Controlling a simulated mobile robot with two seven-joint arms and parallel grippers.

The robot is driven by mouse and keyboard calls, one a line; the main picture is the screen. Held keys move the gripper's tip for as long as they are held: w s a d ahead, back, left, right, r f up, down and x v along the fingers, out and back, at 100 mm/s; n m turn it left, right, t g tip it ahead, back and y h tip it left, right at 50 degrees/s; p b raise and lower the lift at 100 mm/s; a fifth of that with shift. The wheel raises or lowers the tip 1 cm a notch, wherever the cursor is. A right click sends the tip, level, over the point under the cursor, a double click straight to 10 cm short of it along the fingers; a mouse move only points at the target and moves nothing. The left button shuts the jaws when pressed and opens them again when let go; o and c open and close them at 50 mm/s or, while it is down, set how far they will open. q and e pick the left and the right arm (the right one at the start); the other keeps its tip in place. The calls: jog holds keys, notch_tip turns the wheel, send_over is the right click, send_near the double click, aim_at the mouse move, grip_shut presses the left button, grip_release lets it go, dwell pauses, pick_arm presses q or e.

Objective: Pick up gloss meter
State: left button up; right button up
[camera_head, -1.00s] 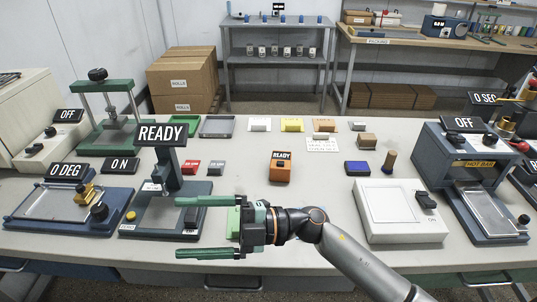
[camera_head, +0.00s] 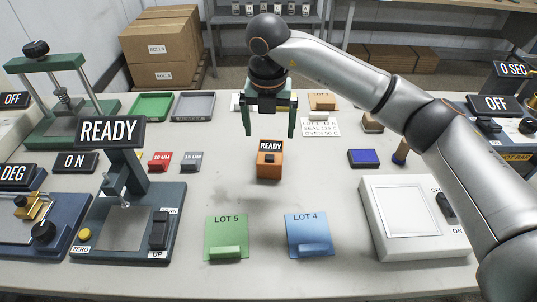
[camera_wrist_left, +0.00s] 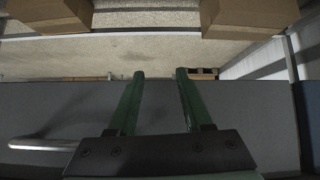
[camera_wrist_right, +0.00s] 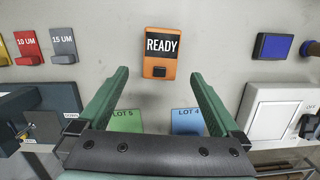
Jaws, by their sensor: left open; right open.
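The gloss meter appears to be the small orange box (camera_head: 269,165) with a black READY label, standing on the table middle. It also shows in the right wrist view (camera_wrist_right: 160,55), upright and unheld. My right gripper (camera_head: 270,133) points down, open and empty, with its green fingers above and around the box's line in the head view. In the right wrist view its fingertips (camera_wrist_right: 158,73) spread to either side of the box, apart from it. My left gripper (camera_wrist_left: 160,73) is open and empty in the left wrist view, over a grey panel; it is outside the head view.
A green LOT 5 card (camera_head: 226,238) and a blue LOT 4 card (camera_head: 309,236) lie in front. A READY stand (camera_head: 125,215) is at left, a white panel device (camera_head: 415,215) at right. Red (camera_head: 160,161) and grey (camera_head: 192,161) blocks sit left of the orange box.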

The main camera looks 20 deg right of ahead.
aim_at(270, 151)
jog(key=f, duration=0.4)
jog(key=shift+w+d+f, duration=0.15)
jog(key=shift+w+f, duration=0.15)
jog(key=shift+f, duration=0.05)
jog(key=shift+w+d+f+p, duration=0.1)
jog(key=shift+w+f+p, duration=0.05)
jog(key=shift+f, duration=0.7)
jog(key=shift+w+d+f+p, duration=0.1)
jog(key=shift+w+f, duration=0.05)
jog(key=shift+f, duration=0.75)
jog(key=shift+w+d+f+p, duration=0.1)
jog(key=shift+w+f+p, duration=0.05)
jog(key=shift+f, duration=0.7)
jog(key=shift+r, duration=0.1)
grip_shut()
